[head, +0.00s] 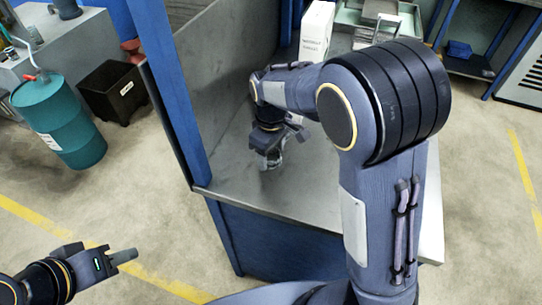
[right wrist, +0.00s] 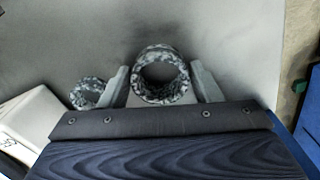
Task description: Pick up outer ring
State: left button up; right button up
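A mottled grey-and-black ring (right wrist: 160,98), the larger of two rings, rests on the grey metal work surface in the right wrist view. My right gripper (right wrist: 160,76) has one finger on each side of this ring, very near its outer wall. Whether both fingers touch it is unclear. A smaller mottled ring (right wrist: 88,92) lies just outside the left finger. In the head view my right gripper (head: 268,160) points down at the work surface and mostly hides the rings. My left gripper (head: 124,257) hangs over the floor at lower left, seen side-on, with nothing visible in it.
The grey work surface (head: 225,170) has a blue frame post (head: 173,90) and a back panel on the left. A white box (head: 316,30) stands at its back. A teal drum (head: 60,120) and a black bin (head: 113,90) stand on the floor at left.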

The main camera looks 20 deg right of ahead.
jog(key=c, duration=0.7)
jog(key=shift+r, duration=0.1)
